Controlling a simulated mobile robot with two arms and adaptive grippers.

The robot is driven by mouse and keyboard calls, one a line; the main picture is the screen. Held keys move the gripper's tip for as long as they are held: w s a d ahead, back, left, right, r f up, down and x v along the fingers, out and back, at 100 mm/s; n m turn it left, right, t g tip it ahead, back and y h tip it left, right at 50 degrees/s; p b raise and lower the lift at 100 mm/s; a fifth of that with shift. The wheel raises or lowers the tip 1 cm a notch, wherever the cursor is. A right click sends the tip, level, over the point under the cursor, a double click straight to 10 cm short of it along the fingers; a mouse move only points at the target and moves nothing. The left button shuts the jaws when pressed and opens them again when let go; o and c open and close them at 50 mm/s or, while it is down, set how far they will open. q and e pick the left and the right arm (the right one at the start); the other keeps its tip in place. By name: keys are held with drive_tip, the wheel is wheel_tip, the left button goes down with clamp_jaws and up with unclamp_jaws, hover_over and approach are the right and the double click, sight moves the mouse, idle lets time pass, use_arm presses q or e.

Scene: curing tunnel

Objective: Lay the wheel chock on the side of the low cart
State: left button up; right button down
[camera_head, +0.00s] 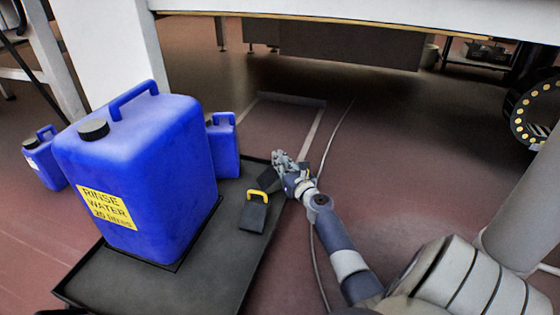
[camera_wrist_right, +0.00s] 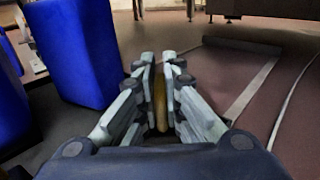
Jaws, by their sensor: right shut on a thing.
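The low cart (camera_head: 222,268) is a dark, low-rimmed platform at the lower left of the head view. My right gripper (camera_head: 284,163) is over its far right corner, shut on the yellow handle of a dark wheel chock (camera_head: 271,179). In the wrist view the yellow handle (camera_wrist_right: 160,103) shows between the fingers of my right gripper (camera_wrist_right: 159,72), and the chock's body is hidden. Whether the held chock touches the cart I cannot tell. A second dark chock with a yellow handle (camera_head: 252,215) lies on the cart, nearer. My left gripper is not in view.
A big blue rinse-water canister (camera_head: 150,165) stands on the cart's left part; it also shows in the wrist view (camera_wrist_right: 78,50). A smaller blue canister (camera_head: 223,148) is behind it, another (camera_head: 45,160) further left. A pale cable (camera_head: 330,143) runs along the floor. A white beam crosses above.

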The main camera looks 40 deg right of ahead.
drive_tip(key=shift+f, duration=0.4)
idle(0.4)
drive_tip(key=shift+f, duration=0.15)
drive_tip(key=c, duration=1.7)
unclamp_jaws()
drive_tip(key=shift+o, duration=0.2)
drive_tip(key=shift+f, duration=0.1)
drive_tip(key=shift+f, duration=0.1)
